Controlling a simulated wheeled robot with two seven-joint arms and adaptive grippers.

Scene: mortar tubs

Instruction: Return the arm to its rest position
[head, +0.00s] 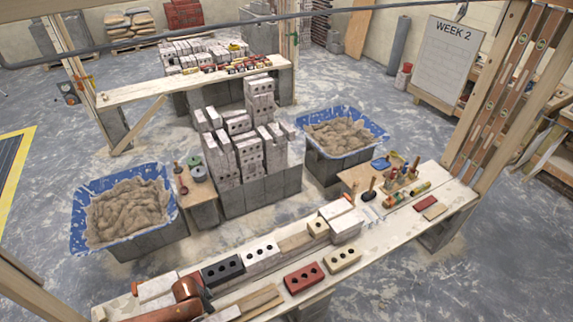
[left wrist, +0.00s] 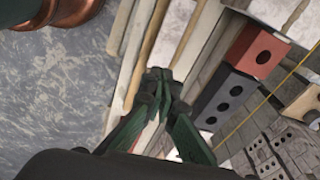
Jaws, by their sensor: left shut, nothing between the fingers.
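My left arm (head: 187,293) shows as copper-coloured links at the lower left of the head view, over the near end of the plank bench (head: 236,288). Its fingers are hard to make out there. In the left wrist view my left gripper (left wrist: 158,84) has dark green fingers that meet at the tips, with nothing held. The fingertips are above pale wooden strips (left wrist: 146,45), apart from the bricks. My right gripper is not in view.
On the bench stand a dark brick (head: 222,269), a red brick (head: 304,277) and a cream brick (head: 344,258). Mortar tubs (head: 78,232) and (head: 376,132) flank a brick stack (head: 258,190) behind it. A wooden post (head: 492,95) rises at the right.

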